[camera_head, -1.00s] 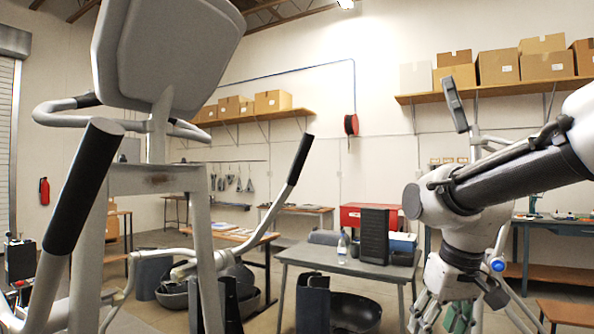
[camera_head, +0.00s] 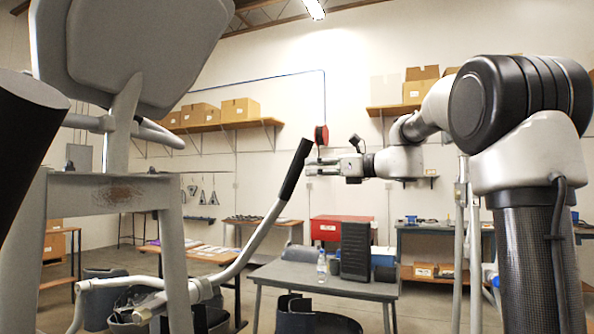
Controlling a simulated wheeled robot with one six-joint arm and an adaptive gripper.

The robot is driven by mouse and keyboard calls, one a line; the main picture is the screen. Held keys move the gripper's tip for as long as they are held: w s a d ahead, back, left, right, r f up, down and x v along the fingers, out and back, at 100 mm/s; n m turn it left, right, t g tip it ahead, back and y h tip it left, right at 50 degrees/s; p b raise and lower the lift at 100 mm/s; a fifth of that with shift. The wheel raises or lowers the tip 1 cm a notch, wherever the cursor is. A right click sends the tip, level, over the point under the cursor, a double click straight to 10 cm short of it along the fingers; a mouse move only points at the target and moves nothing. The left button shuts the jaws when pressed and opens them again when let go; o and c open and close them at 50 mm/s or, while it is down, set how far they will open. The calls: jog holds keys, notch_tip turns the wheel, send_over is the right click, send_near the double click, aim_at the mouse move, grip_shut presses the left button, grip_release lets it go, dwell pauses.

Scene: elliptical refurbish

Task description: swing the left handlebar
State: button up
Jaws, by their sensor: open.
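The elliptical machine (camera_head: 85,195) fills the left side, with its grey console panel (camera_head: 135,45) at top. One swing handlebar (camera_head: 262,225) rises at a slant in the middle and ends in a black grip (camera_head: 296,170). Another handlebar's black grip (camera_head: 25,135) is very close at the left edge, partly cut off. I cannot tell for certain which one the task calls left. My gripper (camera_head: 309,168) is open and empty, pointing left, and appears just right of the middle handlebar's black grip. Its depth relative to the grip is unclear.
A grey table (camera_head: 325,284) with a bottle (camera_head: 321,267) and a dark upright block (camera_head: 355,250) stands beyond the handlebar. A red box (camera_head: 338,228) is farther back. Shelves with cardboard boxes line the walls. My arm covers the right side.

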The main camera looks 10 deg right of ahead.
aim_at(302, 168)
jog(key=shift+w+a, duration=0.1)
jog(key=shift+a, duration=0.05)
jog(key=shift+m, duration=0.3)
jog(key=x, duration=0.7)
jog(key=shift+w+a, duration=0.15)
jog(key=shift+f, duration=0.1)
grip_shut()
